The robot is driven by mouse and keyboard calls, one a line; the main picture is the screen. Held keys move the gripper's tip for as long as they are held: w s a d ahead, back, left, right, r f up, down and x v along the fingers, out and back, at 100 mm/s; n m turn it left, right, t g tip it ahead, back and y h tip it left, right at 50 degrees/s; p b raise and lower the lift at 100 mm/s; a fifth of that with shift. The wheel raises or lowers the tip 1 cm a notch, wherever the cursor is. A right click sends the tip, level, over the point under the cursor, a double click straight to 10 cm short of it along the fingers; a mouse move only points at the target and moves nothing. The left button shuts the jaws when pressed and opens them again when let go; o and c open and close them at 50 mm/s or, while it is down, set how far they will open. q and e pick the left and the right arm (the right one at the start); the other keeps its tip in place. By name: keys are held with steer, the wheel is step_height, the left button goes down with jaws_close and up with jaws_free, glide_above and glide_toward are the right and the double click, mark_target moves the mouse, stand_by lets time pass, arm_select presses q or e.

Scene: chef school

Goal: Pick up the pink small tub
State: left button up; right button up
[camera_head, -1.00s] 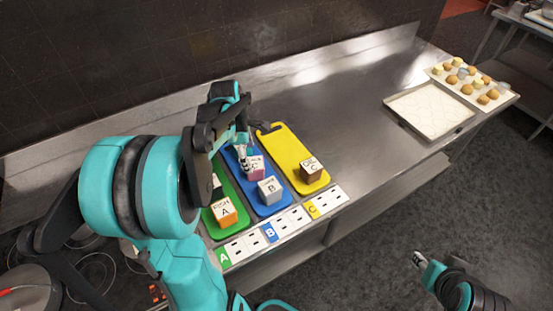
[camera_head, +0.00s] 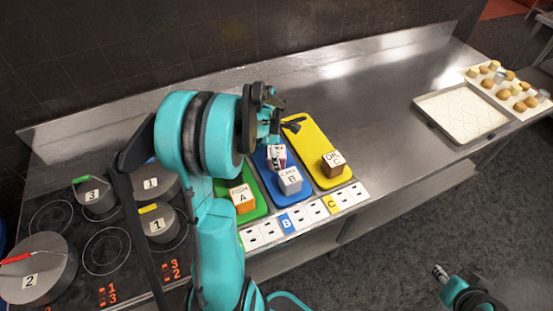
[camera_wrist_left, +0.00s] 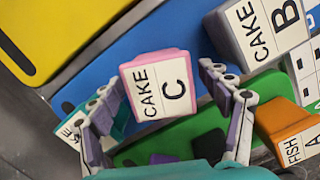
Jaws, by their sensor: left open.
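The pink small tub, marked CAKE C, stands on the blue board (camera_head: 265,183) in the head view (camera_head: 278,151). In the left wrist view the tub (camera_wrist_left: 160,88) shows upright in the middle. My left gripper (camera_wrist_left: 161,80) is open, with a finger on either side of the tub and a visible gap on the right side. In the head view my left gripper (camera_head: 273,138) is over the tub and partly hides it. My right gripper (camera_head: 440,272) hangs over the floor at the lower right; its jaws are too small to read.
A grey CAKE B tub (camera_head: 290,180) stands close beside the pink one. An orange FISH A tub (camera_head: 243,199) is on the green board (camera_head: 262,205). A brown C tub (camera_head: 333,164) is on the yellow board (camera_head: 310,143). Pots (camera_head: 38,262) stand on the hob at left.

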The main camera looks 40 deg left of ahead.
arm_select(q)
steer(key=c, duration=1.4)
steer(key=shift+r, duration=0.15)
